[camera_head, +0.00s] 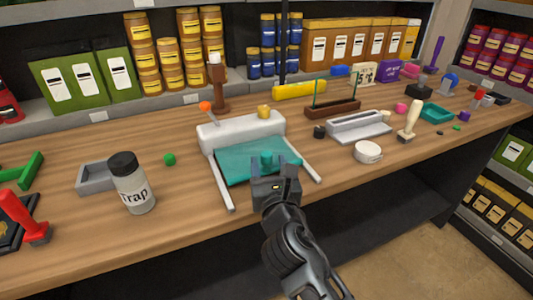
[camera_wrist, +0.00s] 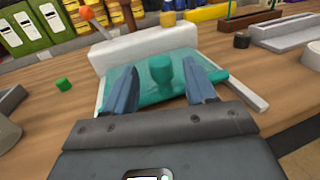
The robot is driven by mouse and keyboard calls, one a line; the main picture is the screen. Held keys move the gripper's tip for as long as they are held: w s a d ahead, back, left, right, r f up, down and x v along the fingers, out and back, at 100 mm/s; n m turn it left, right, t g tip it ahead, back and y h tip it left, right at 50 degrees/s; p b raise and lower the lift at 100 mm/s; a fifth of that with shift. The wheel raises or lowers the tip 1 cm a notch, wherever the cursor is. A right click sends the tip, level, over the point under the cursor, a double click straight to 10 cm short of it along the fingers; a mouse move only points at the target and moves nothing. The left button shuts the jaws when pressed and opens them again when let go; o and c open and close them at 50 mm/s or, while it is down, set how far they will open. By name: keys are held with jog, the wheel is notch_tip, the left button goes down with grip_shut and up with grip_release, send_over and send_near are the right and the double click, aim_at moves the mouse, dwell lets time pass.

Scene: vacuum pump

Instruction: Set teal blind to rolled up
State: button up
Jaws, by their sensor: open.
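The teal blind (camera_head: 238,165) hangs out of a white roller housing (camera_head: 235,130) and lies spread between two pale side rails. It is unrolled toward the front of the table. A teal knob (camera_head: 266,158) stands on the blind near its front edge. My gripper (camera_head: 275,168) is at the front of the blind. In the wrist view the knob (camera_wrist: 161,70) stands between the two open fingers of my gripper (camera_wrist: 163,90), a little beyond their tips or level with them; I see no clear contact. The gripper hides part of the blind's front edge.
The wooden table (camera_head: 190,215) also bears a jar marked "Trap" (camera_head: 132,185) and a grey tray (camera_head: 95,178) at left. A white round lid (camera_head: 368,152) and a grey device (camera_head: 355,127) stand at right. An orange-tipped lever (camera_head: 205,106) rises beside the housing.

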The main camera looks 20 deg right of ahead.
aim_at(267, 159)
jog(key=shift+x, duration=2.05)
jog(key=shift+c, duration=0.2)
grip_shut()
